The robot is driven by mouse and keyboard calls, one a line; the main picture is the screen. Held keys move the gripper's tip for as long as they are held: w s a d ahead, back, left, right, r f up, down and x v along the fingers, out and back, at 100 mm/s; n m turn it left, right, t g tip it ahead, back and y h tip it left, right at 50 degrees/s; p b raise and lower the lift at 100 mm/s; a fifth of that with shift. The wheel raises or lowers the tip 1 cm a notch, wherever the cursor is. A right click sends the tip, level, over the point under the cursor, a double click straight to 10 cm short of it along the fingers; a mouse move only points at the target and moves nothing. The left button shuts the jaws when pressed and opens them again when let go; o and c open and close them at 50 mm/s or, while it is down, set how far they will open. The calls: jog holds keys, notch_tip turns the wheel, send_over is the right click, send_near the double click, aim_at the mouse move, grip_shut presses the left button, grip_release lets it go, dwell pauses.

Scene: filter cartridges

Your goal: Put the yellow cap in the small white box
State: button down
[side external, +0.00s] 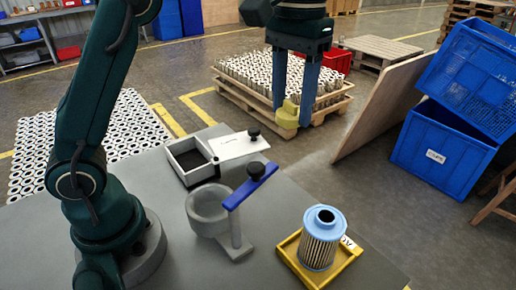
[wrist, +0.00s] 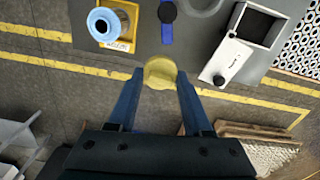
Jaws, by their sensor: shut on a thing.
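The yellow cap (side external: 287,114) is held between the blue fingers of my gripper (side external: 293,105), high above the far edge of the table. In the wrist view the cap (wrist: 160,73) sits between the fingertips of my gripper (wrist: 159,78), which are shut on it. The small white box (side external: 190,160) stands on the grey table, below and left of my gripper, with its dark inside showing. Its white lid (side external: 238,145) with a black knob lies slid to the right, leaving the box open. The box (wrist: 262,24) is at upper right in the wrist view.
A grey round housing (side external: 207,212) with a blue clamp arm (side external: 250,186) and black knob stands in front of the box. A filter cartridge (side external: 320,240) with a light blue top stands in a yellow tray (side external: 347,262) at the table's right. Pallets and blue crates (side external: 440,150) stand on the floor beyond.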

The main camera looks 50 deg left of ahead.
jog(key=w+a+f+m, duration=0.1)
jog(key=a+f+m, duration=0.1)
jog(key=a+f, duration=0.15)
send_near(194, 164)
jog(key=w+d+r, duration=0.1)
jog(key=w+d, duration=0.1)
jog(key=w+d+r, duration=0.1)
jog(key=w+d, duration=0.1)
jog(key=w+d+r, duration=0.1)
jog(key=w+d, duration=0.1)
jog(key=shift+w+d+r, duration=0.25)
jog(key=shift+d+r, duration=0.05)
jog(key=s+a+f+n, duration=0.3)
jog(key=s+a, duration=0.4)
jog(key=f, duration=0.7)
jog(key=shift+w+d, duration=0.2)
jog(key=shift+f, duration=0.1)
